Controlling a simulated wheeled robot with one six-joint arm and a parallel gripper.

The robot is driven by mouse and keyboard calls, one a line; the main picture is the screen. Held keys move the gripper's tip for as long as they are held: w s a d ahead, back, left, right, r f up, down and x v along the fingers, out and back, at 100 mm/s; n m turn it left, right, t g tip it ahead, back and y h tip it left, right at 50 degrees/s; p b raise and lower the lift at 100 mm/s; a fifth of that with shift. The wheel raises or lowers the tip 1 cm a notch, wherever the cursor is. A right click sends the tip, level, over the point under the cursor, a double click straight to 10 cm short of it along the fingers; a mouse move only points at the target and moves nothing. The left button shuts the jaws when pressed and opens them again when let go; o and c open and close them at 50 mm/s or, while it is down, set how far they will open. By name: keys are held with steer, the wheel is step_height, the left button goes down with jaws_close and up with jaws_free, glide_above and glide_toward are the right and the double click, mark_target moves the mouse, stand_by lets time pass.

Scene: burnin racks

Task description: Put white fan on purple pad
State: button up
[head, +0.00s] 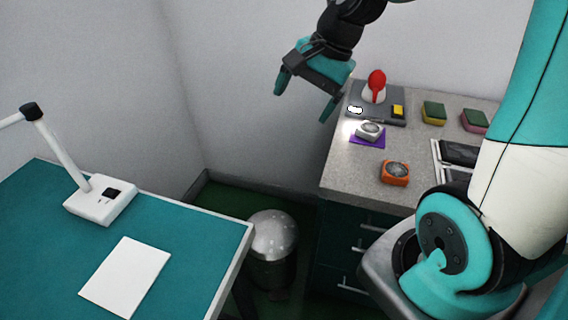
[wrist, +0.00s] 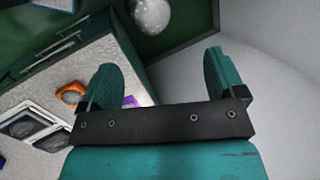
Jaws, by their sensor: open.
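The white fan (head: 369,130) sits on the purple pad (head: 368,142) on the grey speckled counter, near its left edge. The pad's purple border shows around the fan's lower side. My gripper (head: 303,102) is open and empty, raised above and to the left of the fan, apart from it. In the wrist view, my gripper's two teal fingers (wrist: 160,78) are spread wide with nothing between them. A bit of the purple pad (wrist: 129,101) shows beside the left finger; the fan is mostly hidden there.
An orange fan (head: 395,172) sits on the counter in front of the pad. Behind are a grey tray (head: 388,117) with a red-topped item (head: 376,85) and two sponges (head: 434,112). A teal table (head: 190,225) stands left, with a metal bin (head: 272,238) between.

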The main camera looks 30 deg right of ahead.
steer(key=s+a+r+n+g, duration=0.2)
steer(key=s+a+n, duration=1.2)
steer(key=n, duration=0.4)
steer(key=shift+s+r+n+y, duration=0.15)
steer(key=shift+s+n+y, duration=0.15)
steer(key=shift+s, duration=0.5)
